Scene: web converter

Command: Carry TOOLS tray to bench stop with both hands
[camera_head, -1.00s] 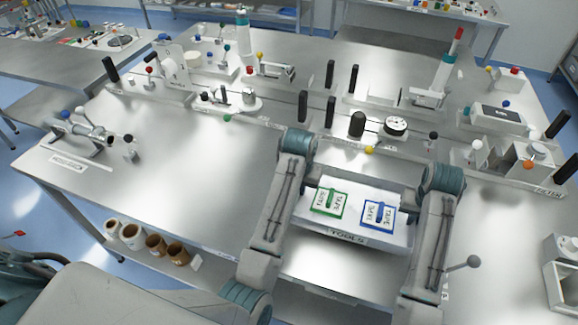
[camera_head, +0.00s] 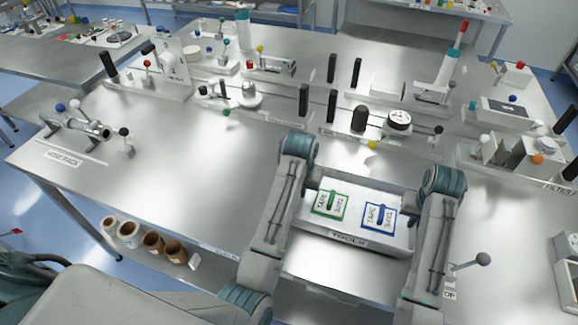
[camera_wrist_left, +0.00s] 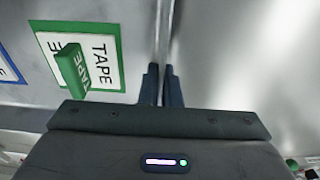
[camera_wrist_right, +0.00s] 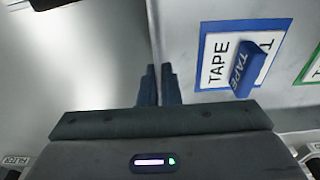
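The white TOOLS tray (camera_head: 399,243) is between my two arms over the front of the steel bench, its label facing me. It looks roughly level; I cannot tell whether it touches the bench. A green TAPE block (camera_head: 327,201) and a blue TAPE block (camera_head: 379,214) lie inside on matching outlined cards. My left gripper (camera_wrist_left: 161,85) is closed on the tray's left wall. My right gripper (camera_wrist_right: 158,85) is closed on its right wall. Both grippers' fingers are hidden in the head view. A partly hidden label ending in "OP" (camera_head: 449,294) is beside my right arm.
A ball-ended lever (camera_head: 483,259) stands right of my right arm. A dial fixture (camera_head: 398,121) and black posts stand behind the tray. Bare bench (camera_head: 200,190) lies to the left. Brown and white rolls (camera_head: 153,243) sit below the front edge.

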